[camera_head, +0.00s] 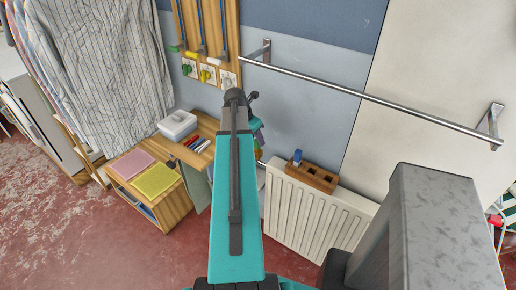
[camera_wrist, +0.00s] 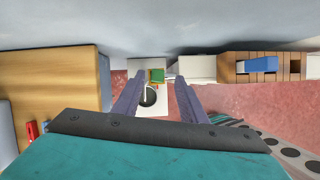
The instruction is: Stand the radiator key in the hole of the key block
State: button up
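A wooden block (camera_head: 318,180) with dark square holes, apparently the key block, sits on top of the white radiator; it also shows in the wrist view (camera_wrist: 285,69). A blue piece (camera_head: 297,157) stands up at its left end and shows as a blue bar in the wrist view (camera_wrist: 257,65). My gripper (camera_wrist: 159,78) is open, left of the block. A small green piece with a brass-coloured edge (camera_wrist: 157,76) shows between the fingertips, not visibly gripped. I cannot tell whether the green or the blue piece is the radiator key.
The white radiator (camera_head: 310,220) is below the block. A metal rail (camera_head: 370,97) crosses the wall above it. A wooden desk (camera_head: 203,130) with a white box (camera_head: 178,124) and pens stands to the left. A striped cloth (camera_head: 100,70) hangs at the upper left.

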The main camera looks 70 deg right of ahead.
aim_at(256, 141)
jog(key=shift+w+p+x, duration=0.15)
jog(key=shift+p+x, duration=0.2)
jog(key=shift+x, duration=0.4)
jog(key=shift+w+p+x, duration=0.1)
jog(key=shift+p+x, duration=0.25)
jog(key=shift+x, duration=1.5)
jog(key=shift+a, duration=0.15)
grip_shut()
